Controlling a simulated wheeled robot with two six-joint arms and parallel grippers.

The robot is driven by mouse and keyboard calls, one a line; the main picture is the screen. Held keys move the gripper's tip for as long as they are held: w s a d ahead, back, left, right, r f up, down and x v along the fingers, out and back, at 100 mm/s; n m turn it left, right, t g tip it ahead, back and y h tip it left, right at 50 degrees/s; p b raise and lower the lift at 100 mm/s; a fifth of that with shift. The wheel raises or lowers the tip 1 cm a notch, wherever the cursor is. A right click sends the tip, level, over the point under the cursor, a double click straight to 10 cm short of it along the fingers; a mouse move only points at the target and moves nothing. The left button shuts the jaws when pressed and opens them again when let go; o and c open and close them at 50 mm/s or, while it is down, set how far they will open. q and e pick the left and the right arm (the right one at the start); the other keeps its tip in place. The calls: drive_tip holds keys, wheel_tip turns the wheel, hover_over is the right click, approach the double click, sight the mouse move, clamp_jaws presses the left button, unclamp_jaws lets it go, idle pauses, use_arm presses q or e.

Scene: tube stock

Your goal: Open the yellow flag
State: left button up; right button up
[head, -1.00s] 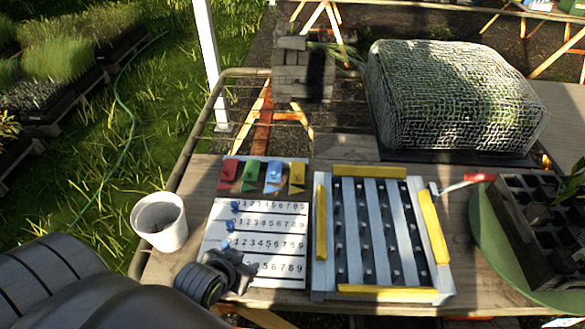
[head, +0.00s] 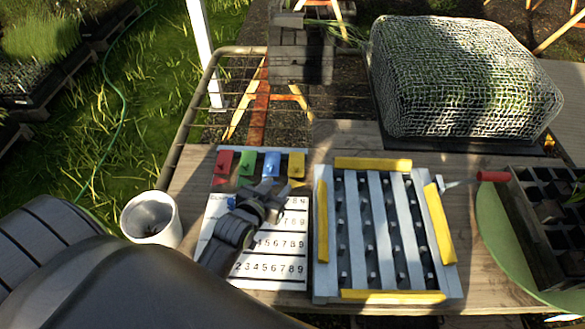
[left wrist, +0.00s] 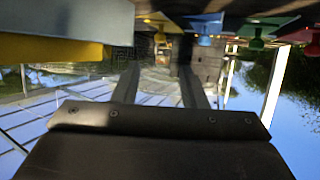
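The yellow flag (head: 297,165) is the rightmost in a row of coloured flags at the top of a white number board (head: 290,240). Its lower part lies close to my gripper. The blue flag (head: 271,163), green flag (head: 247,164) and red flag (head: 224,162) are to its left. My left gripper (head: 276,190) is over the board's upper part, just short of the blue and yellow flags, and covers some numbers. In the left wrist view the fingers (left wrist: 160,72) are apart with nothing between them, and the yellow flag (left wrist: 155,18) shows above them. My right gripper is out of view.
A grey slatted rack with yellow bars (head: 372,163) stands right of the board. A white pot (head: 150,220) is at the left. A mesh-covered mound (head: 460,80) is behind, and a red-handled tool (head: 493,176) and dark cell tray (head: 545,225) are at the right.

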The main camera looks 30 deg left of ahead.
sight(295, 167)
use_arm(q)
drive_tip(key=x, duration=1.1)
drive_tip(key=shift+w, duration=0.1)
clamp_jaws()
